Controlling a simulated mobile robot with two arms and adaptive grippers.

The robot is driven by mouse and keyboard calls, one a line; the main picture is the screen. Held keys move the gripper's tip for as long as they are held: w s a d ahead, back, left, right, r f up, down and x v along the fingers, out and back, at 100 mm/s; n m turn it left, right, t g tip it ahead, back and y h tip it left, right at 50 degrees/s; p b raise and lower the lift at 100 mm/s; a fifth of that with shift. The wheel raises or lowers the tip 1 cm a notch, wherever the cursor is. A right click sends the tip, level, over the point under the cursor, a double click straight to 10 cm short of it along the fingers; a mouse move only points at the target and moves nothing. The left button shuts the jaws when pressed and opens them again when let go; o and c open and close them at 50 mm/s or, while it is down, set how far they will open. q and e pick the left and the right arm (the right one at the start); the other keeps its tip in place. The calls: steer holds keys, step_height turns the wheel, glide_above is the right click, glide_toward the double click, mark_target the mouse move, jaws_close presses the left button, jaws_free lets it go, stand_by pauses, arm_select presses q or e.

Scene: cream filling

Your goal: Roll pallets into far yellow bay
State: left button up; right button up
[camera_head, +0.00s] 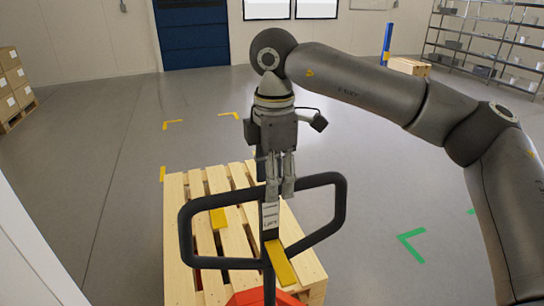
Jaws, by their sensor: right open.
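A light wooden pallet (180,254) lies on the grey floor in the lower middle of the head view. A pallet jack with a black loop handle (340,204) stands at its near side, its red body (255,298) at the bottom edge. My right gripper (280,192) points down, open, at the top middle of the handle by the label plate. I cannot tell whether its fingers touch the handle. Yellow corner marks (172,123) show on the floor beyond the pallet, with another yellow corner mark (232,115) to the right. My left gripper is not in view.
Green corner marks (412,243) lie on the floor at right. Stacked boxes on a pallet (14,90) stand at far left. A blue door (192,35) is in the back wall. Shelving (490,40) and another wooden pallet stack (409,67) stand at far right. Floor beyond is clear.

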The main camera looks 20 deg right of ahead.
mark_target(274, 205)
steer(key=f, duration=0.2)
steer(key=f+p, duration=0.1)
steer(key=f, duration=0.1)
steer(key=shift+w+f, duration=0.2)
steer(key=shift+f, duration=0.2)
step_height(274, 205, down, 2)
steer(key=shift+f+p, duration=0.15)
steer(key=shift+p, duration=0.25)
steer(key=shift+c, duration=1.6)
jaws_close()
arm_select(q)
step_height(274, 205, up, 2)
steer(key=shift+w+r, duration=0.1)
arm_select(e)
steer(key=shift+c, duration=1.5)
jaws_free()
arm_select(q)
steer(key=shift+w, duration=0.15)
arm_select(e)
jaws_close()
